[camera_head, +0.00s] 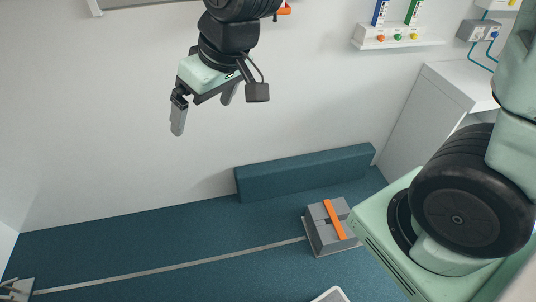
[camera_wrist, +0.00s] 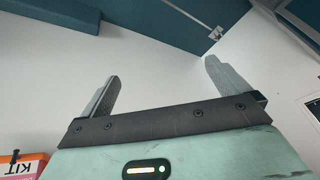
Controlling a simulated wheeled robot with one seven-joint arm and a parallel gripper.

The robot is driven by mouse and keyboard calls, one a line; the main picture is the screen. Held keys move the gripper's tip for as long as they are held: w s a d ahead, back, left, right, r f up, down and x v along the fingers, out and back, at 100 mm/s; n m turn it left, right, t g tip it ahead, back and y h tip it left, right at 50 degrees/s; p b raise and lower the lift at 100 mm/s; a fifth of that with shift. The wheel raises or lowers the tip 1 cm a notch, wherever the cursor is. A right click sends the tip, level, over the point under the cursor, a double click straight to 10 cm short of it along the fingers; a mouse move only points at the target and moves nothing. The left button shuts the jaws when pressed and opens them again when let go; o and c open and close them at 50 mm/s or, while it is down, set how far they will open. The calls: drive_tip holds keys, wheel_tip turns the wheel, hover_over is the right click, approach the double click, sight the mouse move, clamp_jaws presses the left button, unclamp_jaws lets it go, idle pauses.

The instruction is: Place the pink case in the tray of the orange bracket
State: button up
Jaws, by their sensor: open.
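My gripper (camera_head: 203,112) hangs in front of the pale wall in the head view. Its two fingers are apart with nothing between them, and the wrist view shows the same empty gap (camera_wrist: 162,72). A small orange piece (camera_head: 284,11), possibly part of the orange bracket, shows on the wall just right of my arm at the top of the head view. An orange and pinkish object marked KIT (camera_wrist: 24,165) is cut off at the wrist view's lower left; I cannot tell whether it is the pink case. No tray can be made out.
A grey box with an orange strap (camera_head: 318,229) stands on the blue floor near a long teal block (camera_head: 300,173). A white wall shelf (camera_head: 398,43) with coloured items is at the upper right, above a white cabinet (camera_head: 428,115).

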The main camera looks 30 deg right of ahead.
drive_tip(key=s+d+f+n+g+h, duration=0.1)
drive_tip(key=s, duration=0.7)
drive_tip(key=s+d+f+n+g+h, duration=0.1)
drive_tip(key=s+g, duration=0.1)
drive_tip(key=s, duration=0.7)
drive_tip(key=shift+s+d+f+n+g+h, duration=0.25)
drive_tip(key=shift+d+f+n+g+h, duration=0.05)
drive_tip(key=shift+d, duration=0.05)
wheel_tip(320, 180, down, 4)
drive_tip(key=b, duration=0.3)
drive_tip(key=shift+w+r, duration=0.15)
drive_tip(key=shift+r, duration=0.1)
